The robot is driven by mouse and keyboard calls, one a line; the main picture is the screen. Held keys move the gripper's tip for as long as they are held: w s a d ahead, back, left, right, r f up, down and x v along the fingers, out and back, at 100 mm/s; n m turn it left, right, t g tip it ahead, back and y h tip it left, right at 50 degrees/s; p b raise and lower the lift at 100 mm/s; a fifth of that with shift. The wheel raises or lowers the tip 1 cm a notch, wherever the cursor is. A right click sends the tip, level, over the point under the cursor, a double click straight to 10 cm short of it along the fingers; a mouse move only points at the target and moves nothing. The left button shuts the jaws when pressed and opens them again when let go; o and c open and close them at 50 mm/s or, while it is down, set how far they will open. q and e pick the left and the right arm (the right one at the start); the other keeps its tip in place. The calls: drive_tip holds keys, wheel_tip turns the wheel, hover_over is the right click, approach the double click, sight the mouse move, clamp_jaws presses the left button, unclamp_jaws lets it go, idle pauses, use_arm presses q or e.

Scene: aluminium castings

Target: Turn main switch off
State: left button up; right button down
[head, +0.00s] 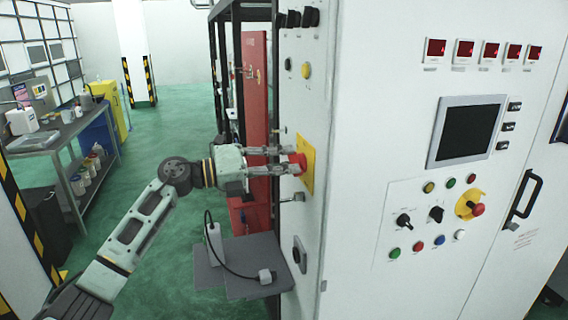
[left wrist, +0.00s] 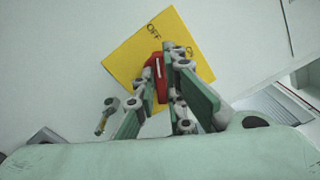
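The main switch is a red handle on a yellow plate (head: 308,160) on the left side wall of the white cabinet. In the left wrist view the red handle (left wrist: 156,77) stands in front of the yellow plate (left wrist: 136,55), which looks tilted there. The word OFF is readable at the top, with a partly hidden label to its right. The white line on the handle points roughly up towards OFF. My left gripper (head: 292,161) is at the switch; its fingers (left wrist: 160,85) lie on both sides of the handle and appear to touch it. My right gripper is not in view.
The cabinet front (head: 350,200) carries a dark screen (head: 466,132), several buttons and a red emergency stop (head: 477,209). A grey shelf with a cable (head: 240,275) juts out below my left gripper. A red panel (head: 254,100) stands behind.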

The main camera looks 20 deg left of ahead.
use_arm(q)
drive_tip(key=o, duration=0.5)
drive_tip(key=shift+a, duration=0.1)
drive_tip(key=shift+c, duration=0.2)
drive_tip(key=v, duration=1.2)
